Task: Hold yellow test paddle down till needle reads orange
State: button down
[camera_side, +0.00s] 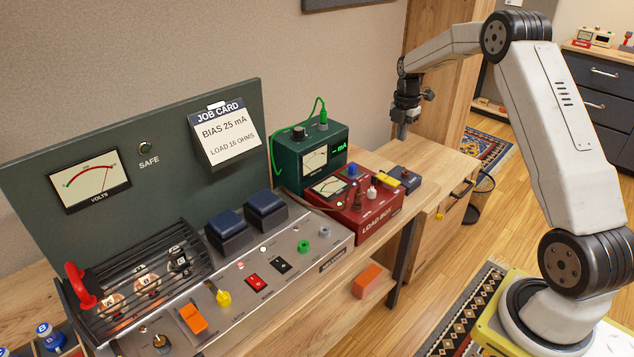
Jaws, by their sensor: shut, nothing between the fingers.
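A small yellow paddle-like piece (386,181) shows at the right end of the red load box (378,222). My gripper (402,134) is shut and empty, pointing down above and slightly right of that piece, clear of it. The load box has a small dial (328,187) on its top; its needle is too small to read. The green mA meter (322,150) stands behind the load box, with a white dial and green lit lettering. A larger volts meter (90,187) is on the dark back panel; its needle leans right.
A small dark blue box (403,181) sits beside the load box, below my gripper. A yellow knob (224,298) and an orange rocker (192,318) are on the metal panel. A green cable (274,150) loops from the mA meter. An orange block (366,281) lies on the lower shelf.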

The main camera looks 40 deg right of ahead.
aim_at(396, 182)
notch_tip(396, 182, down, 14)
jog(key=shift+r, duration=0.1)
dwell(0.7)
jog(key=shift+s+f, duration=0.3)
jog(key=shift+f, duration=0.4)
dwell(5.9)
